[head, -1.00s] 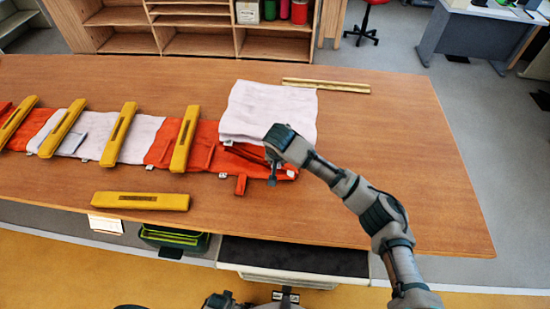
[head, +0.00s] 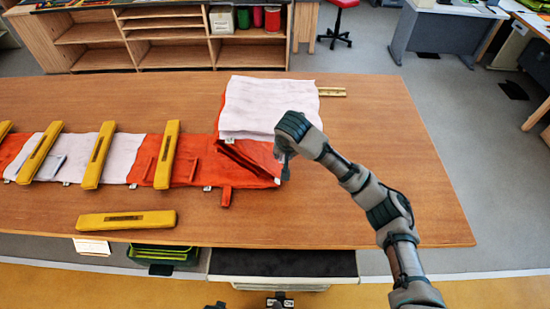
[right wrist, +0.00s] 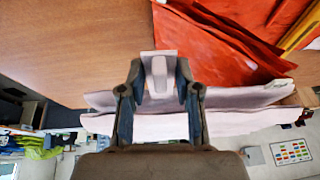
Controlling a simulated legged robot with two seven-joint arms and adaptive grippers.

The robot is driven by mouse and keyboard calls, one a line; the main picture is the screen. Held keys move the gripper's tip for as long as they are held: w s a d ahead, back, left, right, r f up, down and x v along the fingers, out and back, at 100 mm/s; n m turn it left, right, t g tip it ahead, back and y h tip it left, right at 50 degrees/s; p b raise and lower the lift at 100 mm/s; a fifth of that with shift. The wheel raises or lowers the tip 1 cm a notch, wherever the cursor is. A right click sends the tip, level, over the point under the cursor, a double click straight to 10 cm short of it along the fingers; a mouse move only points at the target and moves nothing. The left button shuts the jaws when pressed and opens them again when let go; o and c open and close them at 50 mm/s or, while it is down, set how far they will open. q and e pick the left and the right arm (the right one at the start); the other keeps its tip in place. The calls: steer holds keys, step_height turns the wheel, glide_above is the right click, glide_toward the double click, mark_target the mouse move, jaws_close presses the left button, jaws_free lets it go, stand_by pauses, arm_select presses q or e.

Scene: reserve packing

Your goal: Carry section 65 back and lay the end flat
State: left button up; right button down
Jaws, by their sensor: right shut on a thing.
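A long cloth strip of orange and white sections lies across the table. At its right end, a white section (head: 268,105) is raised over an orange section (head: 245,165), whose folds show beneath. Which section is number 65 cannot be read. My left gripper is not in view.
Yellow bars (head: 167,154) lie across the strip, and a loose one (head: 126,220) lies in front. A pale slat (head: 333,92) lies behind the white section, partly hidden. The table's right side (head: 400,150) is clear. Shelves (head: 165,40) stand behind.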

steer(key=d+r, duration=0.3)
steer(key=d, duration=0.9)
steer(key=d+r, duration=0.3)
steer(key=d, duration=0.9)
steer(key=d+f, duration=0.3)
steer(key=d, duration=0.5)
steer(key=d+f, duration=0.3)
steer(key=d, duration=0.5)
steer(key=d+f+b, duration=0.2)
steer(key=d+f, duration=0.8)
steer(key=f, duration=0.3)
steer(key=d+f+b, duration=0.1)
steer(key=f+b, duration=0.1)
steer(key=f, duration=0.3)
steer(key=d+f+b, duration=0.1)
steer(key=f+b, duration=0.1)
steer(key=f, duration=0.3)
steer(key=d+f+b, duration=0.1)
steer(key=f+b, duration=0.1)
steer(key=f, duration=0.4)
steer(key=shift+d, duration=0.2)
steer(key=shift+a, duration=0.1)
